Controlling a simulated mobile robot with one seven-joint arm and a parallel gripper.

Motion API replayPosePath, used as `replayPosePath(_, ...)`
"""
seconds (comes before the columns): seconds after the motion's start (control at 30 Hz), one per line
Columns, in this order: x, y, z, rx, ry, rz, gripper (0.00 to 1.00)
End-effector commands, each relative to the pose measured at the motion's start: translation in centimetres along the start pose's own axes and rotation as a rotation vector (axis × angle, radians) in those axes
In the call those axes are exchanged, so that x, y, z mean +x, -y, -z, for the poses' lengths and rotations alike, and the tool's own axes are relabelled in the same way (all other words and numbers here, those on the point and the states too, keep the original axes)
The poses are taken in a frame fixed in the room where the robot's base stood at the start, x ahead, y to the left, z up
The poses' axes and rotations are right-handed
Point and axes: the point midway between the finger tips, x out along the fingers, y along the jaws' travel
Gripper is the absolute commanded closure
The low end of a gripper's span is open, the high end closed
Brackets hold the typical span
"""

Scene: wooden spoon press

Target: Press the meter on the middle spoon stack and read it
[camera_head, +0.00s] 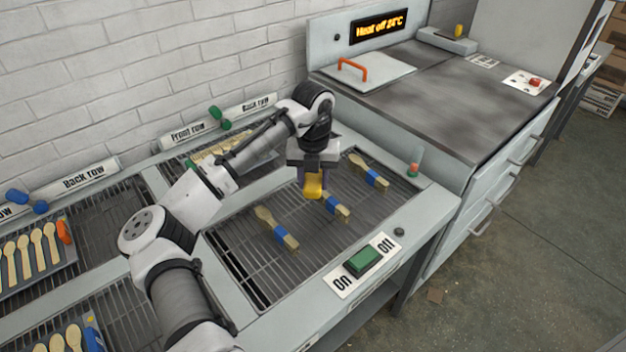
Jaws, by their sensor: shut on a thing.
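Three wooden spoon stacks with blue bands lie on a dark grate (262,270): a left stack (276,228), a middle stack (337,206) and a right stack (369,171). My gripper (312,180) points down at the middle stack and is shut on a yellow meter (314,190). The meter is over the upper left part of the middle stack and hides its spoon end. I cannot tell whether the meter touches the stack. No reading on the meter can be made out.
A green switch (363,261) sits between On and Off labels at the front edge. A press with an orange handle (352,68) and a display (378,27) reading "Heat off 24°C" stands behind. Trays of spoons (32,252) lie at left.

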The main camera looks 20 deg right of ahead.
Motion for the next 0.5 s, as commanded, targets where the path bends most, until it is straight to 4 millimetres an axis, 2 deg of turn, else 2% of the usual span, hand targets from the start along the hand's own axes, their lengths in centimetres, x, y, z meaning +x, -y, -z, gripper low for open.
replayPosePath(0.03,-0.8,0.0,0.0,0.000,0.000,0.001,0.93)
replayPosePath(0.2,-1.8,0.0,0.0,0.000,0.000,0.001,0.93)
replayPosePath(0.5,-1.8,0.0,0.0,0.000,0.001,0.000,0.93)
